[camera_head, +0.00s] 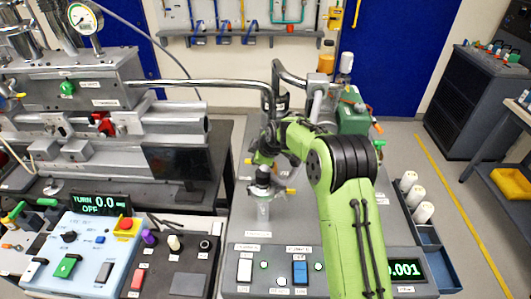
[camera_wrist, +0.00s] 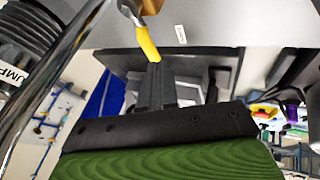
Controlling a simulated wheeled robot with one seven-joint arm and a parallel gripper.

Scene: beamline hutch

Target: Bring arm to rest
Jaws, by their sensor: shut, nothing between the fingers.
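My green arm rises from the bottom right of the head view, bends at a black-ribbed joint and reaches left over the grey bench panel (camera_head: 330,233). In that view I cannot clearly make out the fingers of my gripper. In the wrist view my gripper (camera_wrist: 158,72) shows as dark fingers close together, shut and empty. A yellow-handled lever (camera_wrist: 147,42) appears close to the fingertips; I cannot tell whether they touch. In the head view a yellow lever (camera_head: 290,190) sits on a small fitting below the arm's bend.
Bent metal pipes (camera_head: 200,83) and a green pump (camera_head: 353,115) stand close behind the arm. Grey machinery (camera_head: 80,85) and a blue control box (camera_head: 85,245) are at left. White bottles (camera_head: 408,181) stand at right. Floor (camera_head: 425,160) is open beyond them.

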